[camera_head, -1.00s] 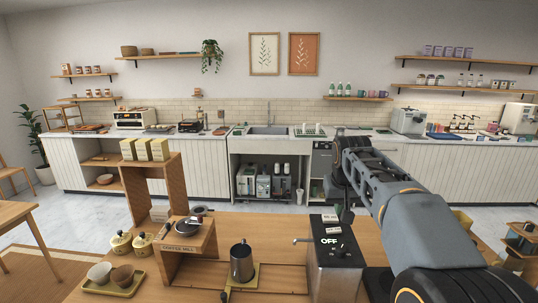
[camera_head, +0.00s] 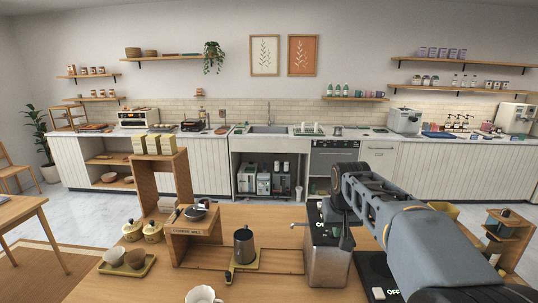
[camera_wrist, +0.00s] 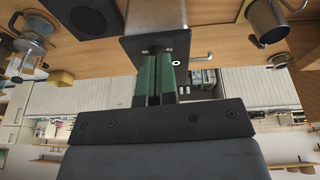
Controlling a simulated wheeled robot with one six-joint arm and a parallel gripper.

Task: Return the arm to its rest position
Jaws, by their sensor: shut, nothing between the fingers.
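My arm reaches in from the right in the head view, over the counter. The black top of the box (camera_wrist: 155,45) lies beyond the fingertips; I cannot tell the exact gap.
The steel box (camera_head: 325,262) stands on the wooden counter (camera_head: 270,220).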

